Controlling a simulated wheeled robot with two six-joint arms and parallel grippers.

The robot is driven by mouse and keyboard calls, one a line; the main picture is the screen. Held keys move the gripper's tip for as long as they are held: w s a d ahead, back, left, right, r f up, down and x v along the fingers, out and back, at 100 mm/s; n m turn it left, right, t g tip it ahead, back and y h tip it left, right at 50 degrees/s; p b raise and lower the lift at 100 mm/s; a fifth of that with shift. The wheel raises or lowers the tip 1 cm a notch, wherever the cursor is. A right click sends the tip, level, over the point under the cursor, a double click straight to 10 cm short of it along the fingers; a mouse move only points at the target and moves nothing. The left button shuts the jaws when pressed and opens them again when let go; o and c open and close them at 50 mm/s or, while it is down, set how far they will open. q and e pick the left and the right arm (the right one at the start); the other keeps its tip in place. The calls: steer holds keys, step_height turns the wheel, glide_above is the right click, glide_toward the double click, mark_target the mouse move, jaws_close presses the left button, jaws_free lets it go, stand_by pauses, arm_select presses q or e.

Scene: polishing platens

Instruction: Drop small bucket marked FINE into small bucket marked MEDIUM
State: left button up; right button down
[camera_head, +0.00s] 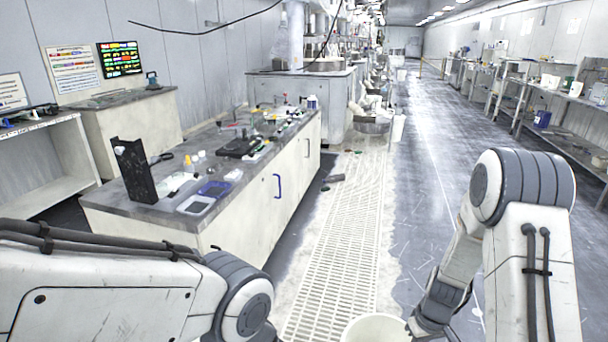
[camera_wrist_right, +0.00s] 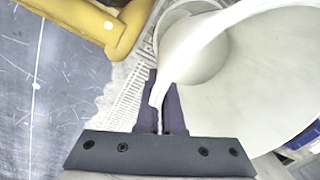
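A white bucket (camera_head: 376,329) shows at the bottom edge of the head view, partly cut off, beside my right arm. In the right wrist view a large white bucket (camera_wrist_right: 265,85) fills the right side, its open inside facing the camera. My right gripper (camera_wrist_right: 163,105) has its dark fingers on both sides of this bucket's rim, closed on the wall. A second pale round form, which looks like another bucket (camera_wrist_right: 178,16), shows beyond the rim, partly hidden. No FINE or MEDIUM marking is readable, so I cannot tell which bucket is which. My left gripper is out of view.
A yellow bar (camera_wrist_right: 90,22) lies close by at upper left in the wrist view. A cluttered cabinet bench (camera_head: 235,215) stands left of a floor grating (camera_head: 335,240). Shelves with containers (camera_head: 560,100) line the right wall. The aisle floor (camera_head: 440,150) is mostly clear.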

step_height(320, 180, down, 4)
steer(key=shift+r+b, duration=0.2)
steer(key=shift+b, duration=0.95)
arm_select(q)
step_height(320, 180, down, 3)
arm_select(e)
steer(key=c, duration=1)
jaws_free()
arm_select(q)
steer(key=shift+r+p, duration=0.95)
steer(key=shift+p, duration=0.05)
arm_select(e)
steer(key=r, duration=1)
steer(key=shift+w+d+r, duration=0.1)
steer(key=shift+d+r, duration=0.15)
steer(key=shift+d, duration=0.15)
